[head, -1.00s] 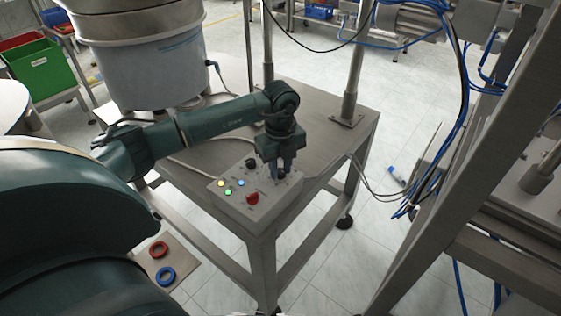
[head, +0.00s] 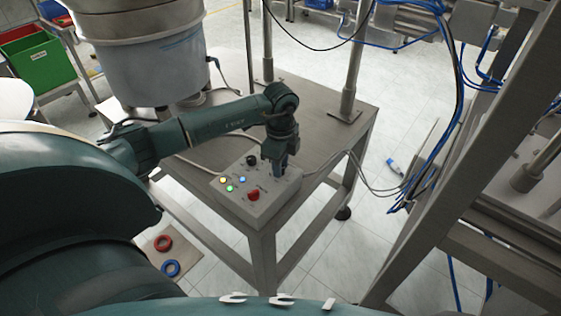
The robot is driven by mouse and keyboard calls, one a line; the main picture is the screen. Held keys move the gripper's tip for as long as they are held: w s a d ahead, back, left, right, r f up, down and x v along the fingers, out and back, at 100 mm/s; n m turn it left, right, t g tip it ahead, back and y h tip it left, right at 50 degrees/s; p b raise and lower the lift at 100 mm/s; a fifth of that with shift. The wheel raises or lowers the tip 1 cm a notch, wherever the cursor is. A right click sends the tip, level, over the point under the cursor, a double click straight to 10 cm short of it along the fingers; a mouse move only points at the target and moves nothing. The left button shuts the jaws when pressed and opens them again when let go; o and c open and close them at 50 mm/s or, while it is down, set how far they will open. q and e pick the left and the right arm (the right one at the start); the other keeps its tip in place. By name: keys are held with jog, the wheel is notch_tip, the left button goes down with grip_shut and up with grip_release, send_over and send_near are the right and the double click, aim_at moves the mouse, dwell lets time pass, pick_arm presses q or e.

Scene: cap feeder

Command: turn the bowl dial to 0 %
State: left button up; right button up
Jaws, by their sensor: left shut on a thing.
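The grey control box (head: 232,198) sits on the corner of the metal table. Its top has a black dial (head: 251,160) at the back, small yellow, blue and green lights, and a red knob (head: 253,195) at the front. My left gripper (head: 280,171) points down at the box's right side, shut on another black dial, which its fingers mostly hide. The dial's pointer and the box's lettering are too small or covered to read, so I cannot tell its setting. My right gripper is out of view.
The large metal bowl feeder (head: 155,65) stands on the table (head: 325,125) behind my left forearm. A metal post (head: 350,75) rises at the table's back right. A machine frame with blue hoses fills the right side.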

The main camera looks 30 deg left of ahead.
pick_arm(q)
jog(key=shift+r, duration=0.1)
jog(key=o, duration=1)
notch_tip(320, 180, up, 13)
dwell(0.7)
